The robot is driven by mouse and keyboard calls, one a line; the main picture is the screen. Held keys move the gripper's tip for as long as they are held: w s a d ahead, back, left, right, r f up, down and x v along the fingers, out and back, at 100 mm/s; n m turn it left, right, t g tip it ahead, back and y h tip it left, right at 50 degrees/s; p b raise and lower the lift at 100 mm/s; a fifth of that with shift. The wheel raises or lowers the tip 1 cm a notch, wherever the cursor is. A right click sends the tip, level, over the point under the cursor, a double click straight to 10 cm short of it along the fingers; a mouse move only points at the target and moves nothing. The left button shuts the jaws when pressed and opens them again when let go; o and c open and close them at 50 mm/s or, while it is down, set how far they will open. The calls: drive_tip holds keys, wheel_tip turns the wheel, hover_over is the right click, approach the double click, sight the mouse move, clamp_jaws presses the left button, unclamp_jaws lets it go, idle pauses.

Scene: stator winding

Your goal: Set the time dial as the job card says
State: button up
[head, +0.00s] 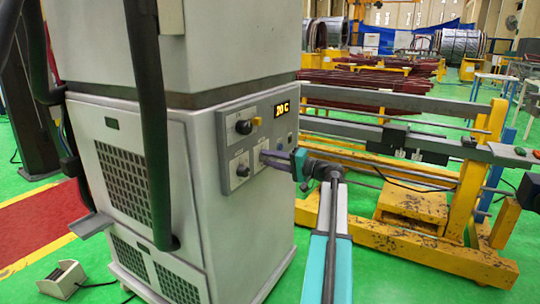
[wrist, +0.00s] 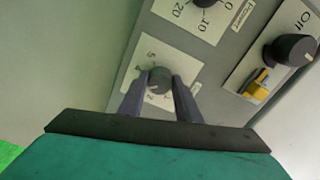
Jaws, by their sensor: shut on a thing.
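A grey dial (wrist: 159,80) sits on a white scale plate (wrist: 182,57) with small numbers in the wrist view. My gripper (wrist: 160,88) is shut on this dial, one finger on each side. The dial's name is not readable, and its exact setting is unclear. In the head view my gripper (head: 268,157) reaches the lower right of the control panel (head: 228,121) and hides the dial. I cannot make out a job card in either view.
A black knob (wrist: 290,50) marked Off has a yellow piece (wrist: 257,83) beside it. Another knob (head: 242,170) sits left of my gripper. The display (head: 282,108) reads 20 C. A yellow-framed rack (head: 450,200) stands close on the right.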

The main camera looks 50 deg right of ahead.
drive_tip(key=shift+r+m+p, duration=0.1)
drive_tip(key=shift+m+p, duration=7.55)
drive_tip(key=shift+m, duration=1.15)
drive_tip(key=o, duration=1.1)
drive_tip(key=shift+d, duration=0.1)
drive_tip(key=shift+c, duration=0.2)
drive_tip(key=b+v, duration=0.3)
drive_tip(key=v, duration=1.1)
